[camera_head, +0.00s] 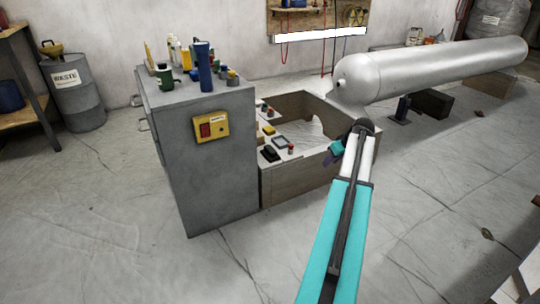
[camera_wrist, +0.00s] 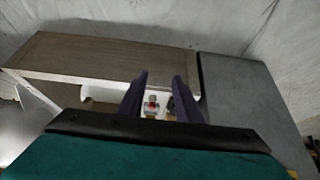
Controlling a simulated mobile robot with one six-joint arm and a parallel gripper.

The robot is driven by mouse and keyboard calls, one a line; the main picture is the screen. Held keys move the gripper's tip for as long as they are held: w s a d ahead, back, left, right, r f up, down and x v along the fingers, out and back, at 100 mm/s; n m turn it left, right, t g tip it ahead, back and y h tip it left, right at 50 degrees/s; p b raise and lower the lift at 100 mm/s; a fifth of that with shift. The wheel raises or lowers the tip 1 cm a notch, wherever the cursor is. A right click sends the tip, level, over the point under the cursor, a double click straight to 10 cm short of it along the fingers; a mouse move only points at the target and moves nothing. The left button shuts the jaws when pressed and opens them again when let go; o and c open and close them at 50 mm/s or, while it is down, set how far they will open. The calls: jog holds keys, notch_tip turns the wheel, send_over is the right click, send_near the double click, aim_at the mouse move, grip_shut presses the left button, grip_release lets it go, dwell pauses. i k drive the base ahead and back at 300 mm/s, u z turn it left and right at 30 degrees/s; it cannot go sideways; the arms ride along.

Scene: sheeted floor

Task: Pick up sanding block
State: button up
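My gripper (camera_wrist: 160,86) is open in the wrist view, its two dark purple fingers apart with nothing between them. It also shows in the head view (camera_head: 328,155), above the right side of a low wooden bench. A black block (camera_head: 270,153), which may be the sanding block, lies on the bench's pale top, left of my gripper. A dark thing (camera_wrist: 171,103) shows beside the right finger in the wrist view, partly hidden. I cannot tell for sure which piece is the sanding block.
The wooden bench (camera_head: 290,182) also holds a small red-topped jar (camera_head: 291,149), a dark frame-like piece (camera_head: 280,141) and yellow items (camera_head: 268,130). A tall grey cabinet (camera_head: 205,175) with bottles on top stands to its left. A large tank (camera_head: 430,70) lies behind. Front floor is clear.

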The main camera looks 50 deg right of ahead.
aim_at(270, 154)
jog(key=i, duration=0.95)
jog(key=u, duration=0.05)
